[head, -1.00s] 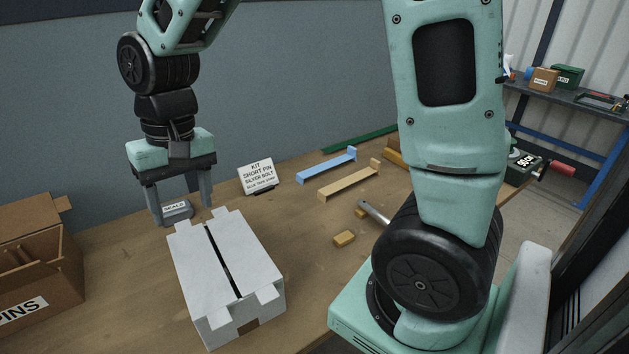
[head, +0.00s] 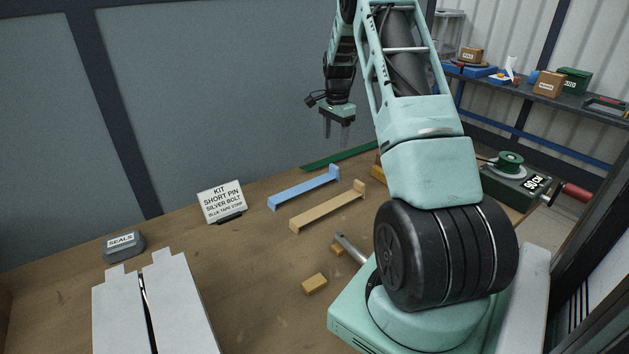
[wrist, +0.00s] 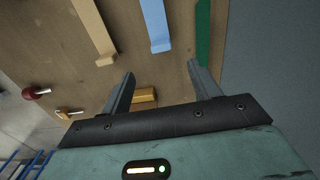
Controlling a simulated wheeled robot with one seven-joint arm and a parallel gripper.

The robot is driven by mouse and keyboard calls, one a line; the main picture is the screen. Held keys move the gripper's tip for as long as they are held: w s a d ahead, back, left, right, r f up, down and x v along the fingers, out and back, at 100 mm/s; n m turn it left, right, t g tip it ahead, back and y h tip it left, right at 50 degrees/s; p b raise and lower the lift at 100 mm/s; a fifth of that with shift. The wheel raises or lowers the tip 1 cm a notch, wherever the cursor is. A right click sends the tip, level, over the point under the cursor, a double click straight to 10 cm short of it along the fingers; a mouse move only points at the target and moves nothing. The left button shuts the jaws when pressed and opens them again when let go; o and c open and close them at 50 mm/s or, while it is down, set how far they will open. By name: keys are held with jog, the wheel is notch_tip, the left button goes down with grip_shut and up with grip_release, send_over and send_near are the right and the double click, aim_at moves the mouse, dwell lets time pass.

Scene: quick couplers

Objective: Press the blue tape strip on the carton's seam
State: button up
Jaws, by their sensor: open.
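The blue tape strip (head: 303,188) lies on the table between the tan and green strips, one end turned up. In the wrist view the blue strip (wrist: 155,22) lies ahead of my fingers. The white carton (head: 185,315) stands at the lower left of the head view, its near part cut off. A dark open seam (head: 146,300) runs along its top, with no tape on it. My gripper (head: 335,132) is open and empty, above the table behind the strips. Its spread fingers (wrist: 160,72) show in the wrist view with nothing between them.
A tan strip (head: 328,206) and a green strip (head: 342,157) lie either side of the blue one. A kit sign (head: 221,203) and a grey SEALS box (head: 124,246) stand at the back left. Small yellow blocks (head: 314,284) lie near my base. Table left of the strips is mostly clear.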

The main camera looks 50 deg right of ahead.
aim_at(334, 166)
notch_tip(334, 166, down, 6)
jog(key=shift+a+f+p, duration=0.1)
jog(key=shift+f+p, duration=0.15)
jog(key=shift+p, duration=0.5)
jog(key=shift+w+f+p, duration=0.1)
jog(key=shift+f+p, duration=1.1)
jog(key=shift+f, duration=1.5)
jog(key=c, duration=1.1)
